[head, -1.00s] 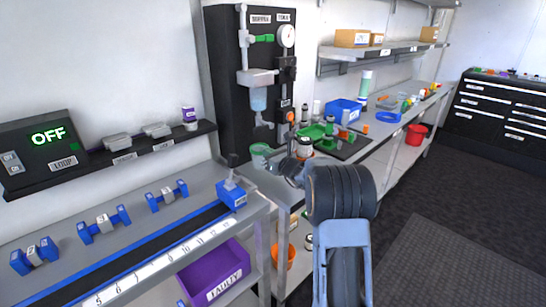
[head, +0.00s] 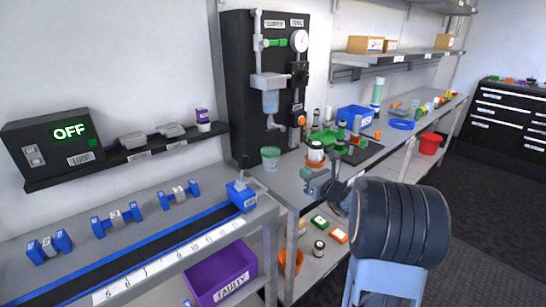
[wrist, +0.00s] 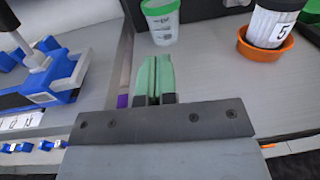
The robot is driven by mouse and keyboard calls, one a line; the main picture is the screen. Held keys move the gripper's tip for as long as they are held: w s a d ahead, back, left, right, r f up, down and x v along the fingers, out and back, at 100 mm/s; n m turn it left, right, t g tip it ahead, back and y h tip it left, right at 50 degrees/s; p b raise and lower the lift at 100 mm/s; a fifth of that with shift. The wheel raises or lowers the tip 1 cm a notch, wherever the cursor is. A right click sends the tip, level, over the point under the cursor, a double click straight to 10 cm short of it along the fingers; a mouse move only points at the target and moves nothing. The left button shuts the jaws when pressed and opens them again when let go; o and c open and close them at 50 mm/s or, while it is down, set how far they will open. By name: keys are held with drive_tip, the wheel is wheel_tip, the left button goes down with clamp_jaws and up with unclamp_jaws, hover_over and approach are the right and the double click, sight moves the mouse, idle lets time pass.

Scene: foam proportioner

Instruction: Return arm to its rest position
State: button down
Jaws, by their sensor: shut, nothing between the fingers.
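My gripper (wrist: 153,78) shows in the wrist view with its two green fingers together and nothing between them. In the head view my gripper (head: 310,180) is beside the front edge of the grey bench (head: 283,183), with my dark arm link behind it at the right. A white cup with a green rim (head: 270,160) stands on the bench, apart from the fingers; it also shows in the wrist view (wrist: 162,22). A white and black jar (wrist: 270,22) labelled 5 sits in an orange dish (wrist: 262,50).
The black panel (head: 250,85) with gauge and pipes stands at the wall behind the cup. A blue bin (head: 354,119) and small parts are on the bench further back. A purple FAULTY bin (head: 221,273) is under the left bench. Open floor (head: 490,205) lies at the right.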

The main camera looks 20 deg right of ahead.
drive_tip(key=s+a+r+n+g+y+p, duration=0.2)
drive_tip(key=s+a+r+n+g+p, duration=0.25)
drive_tip(key=a+n, duration=0.5)
drive_tip(key=s+a+r+n+g+y+p, duration=0.1)
drive_tip(key=s+a+n+g+y+p, duration=0.15)
drive_tip(key=s+a+n+g, duration=0.6)
drive_tip(key=s+r+n+h+p, duration=0.3)
drive_tip(key=s+n+h+p, duration=0.5)
drive_tip(key=s+n, duration=0.4)
drive_tip(key=d+n+h, duration=0.1)
drive_tip(key=n, duration=0.2)
drive_tip(key=shift+r+g, duration=0.25)
drive_tip(key=shift+g, duration=0.15)
drive_tip(key=shift+h, duration=0.25)
